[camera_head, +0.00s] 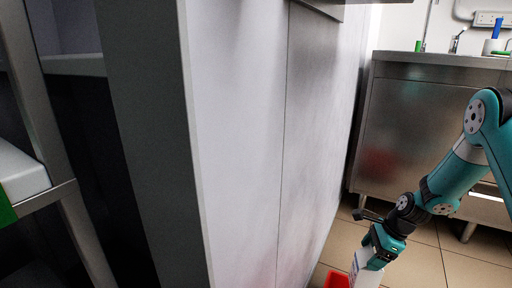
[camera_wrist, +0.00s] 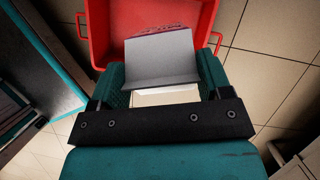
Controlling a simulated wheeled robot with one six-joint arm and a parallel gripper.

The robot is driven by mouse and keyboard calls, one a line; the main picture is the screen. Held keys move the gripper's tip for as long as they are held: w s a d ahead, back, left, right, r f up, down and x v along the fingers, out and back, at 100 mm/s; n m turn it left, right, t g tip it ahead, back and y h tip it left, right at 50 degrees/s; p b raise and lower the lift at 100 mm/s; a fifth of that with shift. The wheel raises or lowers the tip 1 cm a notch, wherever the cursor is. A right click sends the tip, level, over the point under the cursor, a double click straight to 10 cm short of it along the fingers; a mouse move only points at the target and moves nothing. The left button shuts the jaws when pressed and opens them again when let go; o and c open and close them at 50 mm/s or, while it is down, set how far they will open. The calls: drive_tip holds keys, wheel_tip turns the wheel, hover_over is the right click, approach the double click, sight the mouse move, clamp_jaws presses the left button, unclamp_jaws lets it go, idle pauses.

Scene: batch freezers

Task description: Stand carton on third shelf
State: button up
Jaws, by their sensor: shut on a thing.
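My gripper (camera_head: 381,246) is low at the right of the head view, pointing down. It is shut on a white carton (camera_head: 366,273), whose lower end is cut off by the picture's edge. In the wrist view my gripper (camera_wrist: 163,78) has the carton (camera_wrist: 160,57) between its two teal fingers. The carton shows a grey-white face there, with reddish print at its far edge. I cannot tell which shelf is the third one.
A red crate (camera_head: 335,281) is on the tiled floor beside the carton; it also shows behind it in the wrist view (camera_wrist: 97,30). A tall pale panel (camera_head: 240,150) fills the middle. A metal-framed rack (camera_head: 62,190) stands left. A steel counter (camera_head: 408,120) stands right.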

drive_tip(key=a+r+n+g, duration=0.1)
drive_tip(key=n, duration=0.1)
drive_tip(key=s+a+r+n+g+p, duration=0.1)
drive_tip(key=r+n, duration=0.1)
drive_tip(key=n, duration=0.1)
drive_tip(key=s+a+r+n+g+p, duration=0.1)
drive_tip(key=r+n, duration=0.1)
drive_tip(key=n, duration=0.1)
drive_tip(key=shift+s+a, duration=0.2)
drive_tip(key=shift+a, duration=0.1)
drive_tip(key=shift+s+a+r+n+g+h+p, duration=1.35)
drive_tip(key=shift+s+a+r+n+h, duration=0.9)
drive_tip(key=shift+r+n, duration=3.25)
drive_tip(key=w+d+r+m+t+y+p, duration=0.1)
drive_tip(key=w+d+r+m+t+p, duration=0.1)
drive_tip(key=r+m+p, duration=0.5)
drive_tip(key=w+d+r+m+t+y+p, duration=0.1)
drive_tip(key=r+m+p, duration=0.7)
drive_tip(key=p, duration=1)
drive_tip(key=w+d+r+m+t+y+p, duration=0.2)
drive_tip(key=w+d+r+m+t+p, duration=0.2)
drive_tip(key=r+p, duration=0.7)
drive_tip(key=d+m+p, duration=0.2)
drive_tip(key=m, duration=0.1)
drive_tip(key=shift+w+d+r+m, duration=0.2)
drive_tip(key=shift+w+d+m, duration=0.1)
drive_tip(key=shift+w+d, duration=0.1)
drive_tip(key=shift+a+f, duration=0.1)
